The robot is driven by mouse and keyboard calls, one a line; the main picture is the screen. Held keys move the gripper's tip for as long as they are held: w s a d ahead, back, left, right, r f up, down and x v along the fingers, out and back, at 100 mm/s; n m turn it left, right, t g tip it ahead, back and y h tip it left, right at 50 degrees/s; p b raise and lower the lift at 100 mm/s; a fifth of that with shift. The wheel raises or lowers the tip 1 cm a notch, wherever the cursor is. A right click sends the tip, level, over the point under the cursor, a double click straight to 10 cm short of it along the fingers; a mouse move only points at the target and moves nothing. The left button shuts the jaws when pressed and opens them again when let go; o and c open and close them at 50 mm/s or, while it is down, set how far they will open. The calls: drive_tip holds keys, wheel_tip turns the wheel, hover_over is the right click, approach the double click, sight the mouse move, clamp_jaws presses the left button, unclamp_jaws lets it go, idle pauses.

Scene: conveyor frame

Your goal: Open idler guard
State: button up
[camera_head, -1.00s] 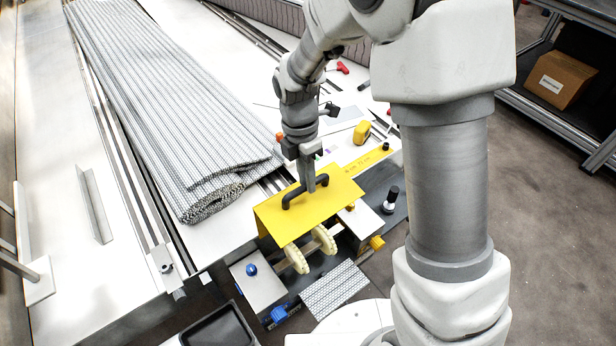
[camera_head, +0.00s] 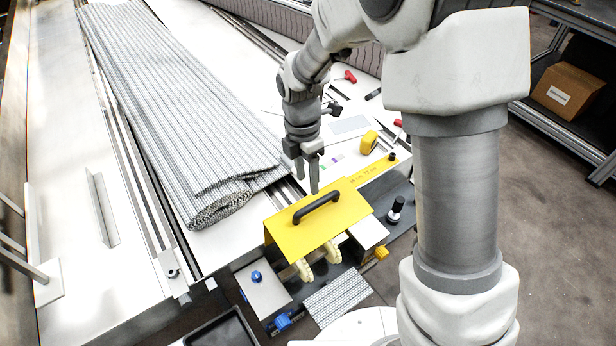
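The idler guard is a yellow cover (camera_head: 292,240) at the near end of the conveyor frame, with a black bar handle (camera_head: 316,207) on top. It lies over cream idler rollers (camera_head: 332,251), whose lower parts show below its front edge. My gripper (camera_head: 308,184) points down just behind and above the handle. Its two fingers look apart, with nothing between them, and the handle appears free of them. The exact gap from fingertips to handle is hard to judge from this angle.
A rolled grey belt (camera_head: 180,110) lies on the conveyor bed at left. A yellow tape measure (camera_head: 368,142) and red-handled tools (camera_head: 350,76) lie behind the guard. A black knob (camera_head: 397,204) stands right of it, and a dark tray (camera_head: 222,330) is in front.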

wheel_tip(320, 180, up, 18)
drive_tip(key=w+p, duration=0.1)
drive_tip(key=p, duration=1.3)
drive_tip(key=shift+w+a, duration=0.15)
drive_tip(key=shift+a, duration=0.25)
idle(0.4)
wheel_tip(320, 180, up, 17)
drive_tip(key=w+a+b, duration=0.1)
drive_tip(key=shift+w+r, duration=0.15)
drive_tip(key=shift+w, duration=0.1)
idle(0.4)
